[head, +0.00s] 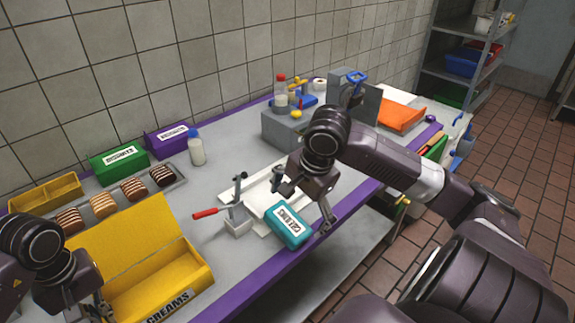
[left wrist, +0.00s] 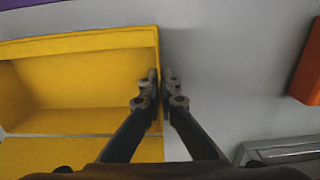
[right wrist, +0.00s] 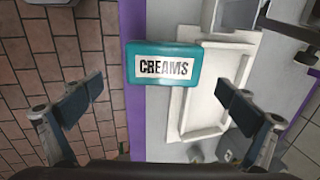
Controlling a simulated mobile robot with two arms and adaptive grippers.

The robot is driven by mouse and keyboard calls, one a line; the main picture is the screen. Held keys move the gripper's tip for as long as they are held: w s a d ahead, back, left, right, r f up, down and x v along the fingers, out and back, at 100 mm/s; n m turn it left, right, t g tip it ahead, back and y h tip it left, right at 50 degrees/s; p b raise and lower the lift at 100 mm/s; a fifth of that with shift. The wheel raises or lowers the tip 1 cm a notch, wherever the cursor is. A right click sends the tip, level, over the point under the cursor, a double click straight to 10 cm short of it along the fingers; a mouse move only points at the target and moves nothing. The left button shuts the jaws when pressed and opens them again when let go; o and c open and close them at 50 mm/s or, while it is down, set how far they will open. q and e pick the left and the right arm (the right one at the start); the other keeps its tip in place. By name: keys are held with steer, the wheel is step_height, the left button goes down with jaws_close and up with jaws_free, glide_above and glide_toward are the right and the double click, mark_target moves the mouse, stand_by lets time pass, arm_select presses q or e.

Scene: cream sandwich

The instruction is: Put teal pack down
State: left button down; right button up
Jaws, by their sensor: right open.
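The teal pack (head: 288,226), labelled CREAMS, lies label up at the table's front edge. In the right wrist view the teal pack (right wrist: 195,52) overlaps the purple edge strip and the rim of a white tray (right wrist: 204,90). My right gripper (head: 303,203) is open above and beside the pack, with nothing between its fingers. In the right wrist view the pack shows ahead, beyond the spread fingertips (right wrist: 160,100). My left gripper (left wrist: 162,88) has its fingers close together on both sides of a wall of the yellow CREAMS box (head: 190,290).
A metal press with a red handle (head: 205,213) stands left of the pack. A grey machine (head: 282,128) stands behind.

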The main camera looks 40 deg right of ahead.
mark_target(289, 221)
steer(key=shift+w+a+x, duration=0.15)
steer(key=shift+x, duration=1.6)
steer(key=shift+w+a+x, duration=0.1)
steer(key=shift+w+x, duration=0.05)
steer(key=shift+x, duration=1.6)
steer(key=shift+r, duration=0.15)
steer(key=c, duration=1.2)
